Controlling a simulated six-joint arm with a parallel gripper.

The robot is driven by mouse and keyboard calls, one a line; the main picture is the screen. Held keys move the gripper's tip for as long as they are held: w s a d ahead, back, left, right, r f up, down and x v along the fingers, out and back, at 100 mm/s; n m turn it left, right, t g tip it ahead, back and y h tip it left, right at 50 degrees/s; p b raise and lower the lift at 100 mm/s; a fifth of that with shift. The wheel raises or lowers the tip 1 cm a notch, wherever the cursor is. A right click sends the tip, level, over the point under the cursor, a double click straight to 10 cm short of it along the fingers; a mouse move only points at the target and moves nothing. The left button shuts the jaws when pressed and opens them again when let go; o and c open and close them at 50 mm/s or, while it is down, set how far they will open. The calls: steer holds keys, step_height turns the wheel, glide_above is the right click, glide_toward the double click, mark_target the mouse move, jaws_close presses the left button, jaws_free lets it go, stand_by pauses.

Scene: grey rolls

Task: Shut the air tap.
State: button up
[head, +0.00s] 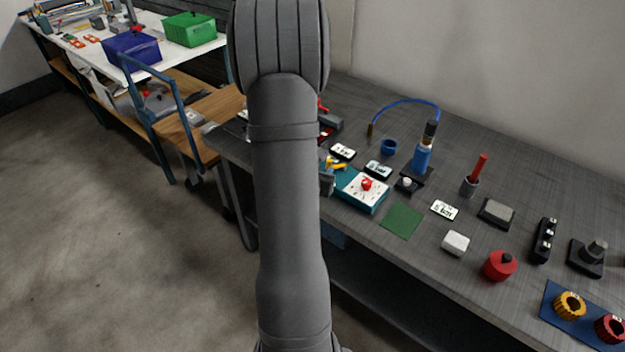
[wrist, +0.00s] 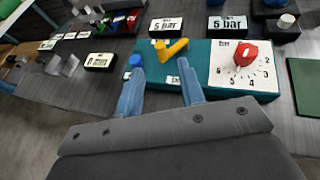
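A yellow lever (wrist: 172,48), which looks like the air tap's handle, sits at the left end of a teal box (wrist: 205,65). It lies slanted, its right end farther up the picture. In the head view the yellow lever (head: 336,163) shows just right of my arm. My gripper (wrist: 160,78) is open and empty, its two blue-grey fingers apart on the near side of the lever, not visibly touching it. In the head view my arm hides most of the gripper. A red pointer knob (wrist: 246,53) stands on the box's white numbered dial (wrist: 262,78).
A blue cap (wrist: 135,60) is close by the left fingertip. Label blocks (wrist: 166,27) stand behind the box. A green mat (head: 402,221) lies to its right. A blue cylinder (head: 422,158) with a hose stands farther back. Open floor (head: 120,230) lies left of the bench.

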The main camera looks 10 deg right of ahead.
steer(key=v, duration=0.7)
steer(key=shift+s, duration=0.35)
steer(key=shift+w+a+r, duration=0.1)
steer(key=shift+r, duration=0.05)
steer(key=shift+c, duration=0.3)
steer(key=w+a+f+m+h, duration=0.15)
steer(key=w+m+h, duration=0.3)
steer(key=w, duration=0.45)
steer(key=m+g+h, duration=0.5)
steer(key=g+h, duration=0.1)
steer(key=h, duration=0.1)
glide_toward(336, 165)
steer(key=shift+n+y, duration=0.25)
steer(key=w+d, duration=0.1)
steer(key=d, duration=0.1)
steer(key=w+d+r, duration=0.1)
steer(key=d, duration=0.1)
steer(key=d+r, duration=0.1)
steer(key=d, duration=0.2)
steer(key=shift+w+r, duration=0.2)
steer(key=shift+w, duration=0.2)
jaws_close()
